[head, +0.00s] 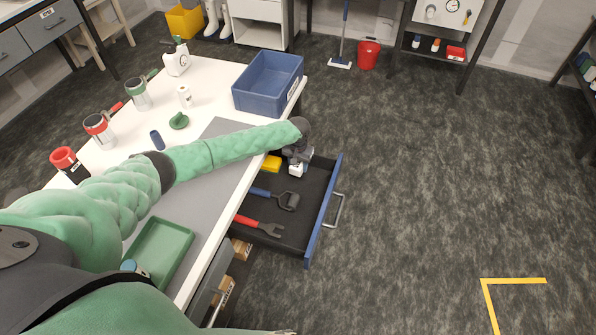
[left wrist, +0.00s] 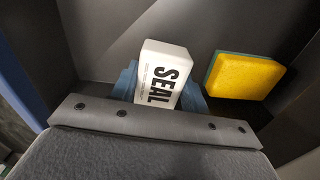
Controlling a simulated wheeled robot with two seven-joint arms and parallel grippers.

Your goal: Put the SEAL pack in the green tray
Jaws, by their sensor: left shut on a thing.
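The white SEAL pack (head: 296,171) is inside the open drawer, at its far end. In the left wrist view the pack (left wrist: 163,72) shows its black SEAL lettering between the blue fingertips. My left gripper (head: 299,160) reaches down into the drawer and is shut on the pack; whether the pack touches the drawer floor I cannot tell. The green tray (head: 160,246) lies on the near part of the white bench, partly hidden by my own body. My right gripper is out of view.
The drawer (head: 324,210) also holds a yellow-green sponge (left wrist: 243,76), a blue-handled tool (head: 287,201) and a red-handled tool (head: 262,225). A blue bin (head: 268,82) stands at the bench's far right corner. Several jars and bottles stand along the left side. A grey mat covers mid-bench.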

